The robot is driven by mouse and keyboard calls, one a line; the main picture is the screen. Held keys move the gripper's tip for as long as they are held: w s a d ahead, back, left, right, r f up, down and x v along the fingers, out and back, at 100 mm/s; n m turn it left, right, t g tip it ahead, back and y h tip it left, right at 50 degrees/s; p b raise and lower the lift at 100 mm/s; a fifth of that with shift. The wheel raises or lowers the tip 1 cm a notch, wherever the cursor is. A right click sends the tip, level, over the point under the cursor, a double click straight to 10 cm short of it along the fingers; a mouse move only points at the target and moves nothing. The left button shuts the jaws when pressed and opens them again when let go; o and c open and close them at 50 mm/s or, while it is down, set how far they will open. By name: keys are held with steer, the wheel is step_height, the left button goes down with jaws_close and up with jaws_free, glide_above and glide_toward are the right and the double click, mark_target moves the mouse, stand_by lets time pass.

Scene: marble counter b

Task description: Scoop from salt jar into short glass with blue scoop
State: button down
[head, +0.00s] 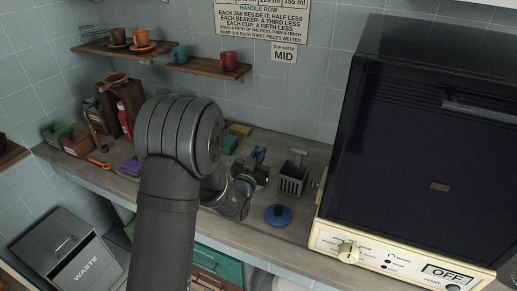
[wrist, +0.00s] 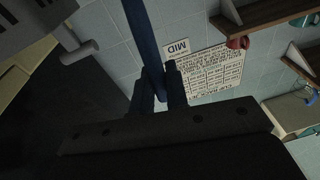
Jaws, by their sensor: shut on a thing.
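My gripper (head: 259,167) is over the counter, left of a grey slotted holder, in the head view. It is shut on a blue piece, which looks like the handle of the blue scoop (head: 257,154). In the wrist view the blue handle (wrist: 144,45) runs from the top edge down between the two dark fingertips (wrist: 160,88). The scoop's bowl and any contents cannot be made out. I cannot identify the salt jar or the short glass in either view; my arm hides part of the counter.
The grey slotted holder (head: 292,181) and a blue round lid-like object (head: 278,215) stand near my gripper. A large oven-like appliance (head: 420,150) blocks the right. Shelves with cups (head: 207,67) are on the wall. Sponges (head: 229,144) lie behind my arm.

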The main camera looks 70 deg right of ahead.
steer(key=shift+w+d+f, duration=0.1)
steer(key=shift+d+f, duration=0.05)
steer(key=shift+f, duration=0.9)
steer(key=shift+w+d+f, duration=0.1)
steer(key=shift+f, duration=0.9)
steer(key=shift+r, duration=0.1)
steer(key=shift+s+a+r, duration=0.1)
steer(key=shift+a+r, duration=0.1)
steer(key=shift+r, duration=1.3)
steer(key=shift+s+a+r, duration=0.15)
steer(key=shift+r, duration=1.3)
steer(key=shift+s+a+r, duration=0.1)
steer(key=shift+a+r, duration=0.1)
steer(key=shift+r, duration=1.3)
steer(key=shift+r, duration=2.45)
steer(key=shift+w, duration=0.1)
